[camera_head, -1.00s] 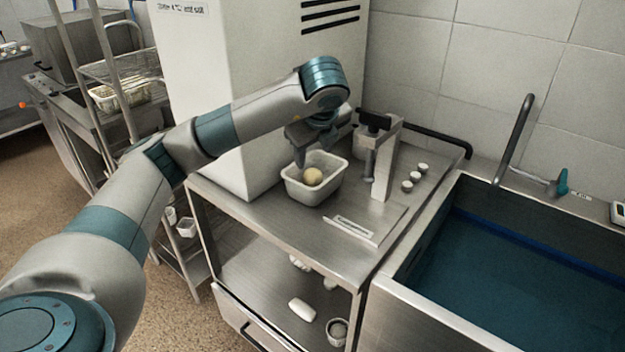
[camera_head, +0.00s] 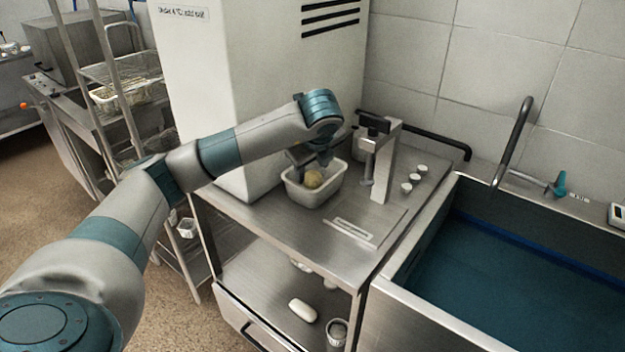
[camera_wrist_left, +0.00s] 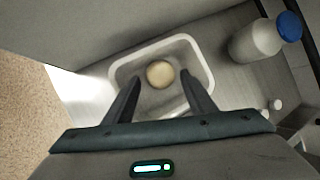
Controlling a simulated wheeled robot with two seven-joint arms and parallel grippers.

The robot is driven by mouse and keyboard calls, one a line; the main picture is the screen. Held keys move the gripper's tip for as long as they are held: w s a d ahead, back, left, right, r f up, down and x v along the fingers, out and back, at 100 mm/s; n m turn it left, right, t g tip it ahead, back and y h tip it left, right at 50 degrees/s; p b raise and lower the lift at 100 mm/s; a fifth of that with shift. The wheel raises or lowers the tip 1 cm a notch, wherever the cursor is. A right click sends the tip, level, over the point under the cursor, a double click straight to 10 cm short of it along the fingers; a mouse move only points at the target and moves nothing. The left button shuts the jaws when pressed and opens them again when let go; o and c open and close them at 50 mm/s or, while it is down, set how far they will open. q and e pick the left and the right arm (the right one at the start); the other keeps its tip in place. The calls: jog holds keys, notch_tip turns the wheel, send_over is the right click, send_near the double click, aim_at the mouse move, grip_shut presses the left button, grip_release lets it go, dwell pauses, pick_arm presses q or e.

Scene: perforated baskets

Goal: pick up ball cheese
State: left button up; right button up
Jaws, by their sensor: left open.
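The ball cheese (camera_head: 313,179) is a small pale yellow ball lying inside a white rectangular basket (camera_head: 314,200) on the steel table. In the left wrist view the ball (camera_wrist_left: 160,74) sits near the middle of the basket (camera_wrist_left: 205,62), ahead of the fingertips. My left gripper (camera_head: 314,165) is over the basket, right above the ball. In the left wrist view its two fingers (camera_wrist_left: 163,88) are spread apart, with nothing between them that I can see held. My right gripper does not show.
A press-like stand (camera_head: 386,160) is just right of the basket, with small white caps (camera_head: 413,179) beyond it. A tall white cabinet (camera_head: 265,80) stands close behind on the left. A blue-capped white bottle (camera_wrist_left: 256,40) is near the basket. A water-filled sink (camera_head: 510,275) is at right.

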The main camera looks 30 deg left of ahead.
aim_at(313, 175)
pick_arm(q)
jog(key=shift+d+p+x, duration=0.1)
jog(key=shift+p+x, duration=0.3)
jog(key=shift+x, duration=0.8)
jog(key=shift+d+p+x, duration=0.15)
jog(key=shift+p+x, duration=0.25)
jog(key=shift+x, duration=0.75)
jog(key=shift+f, duration=0.1)
jog(key=c, duration=0.8)
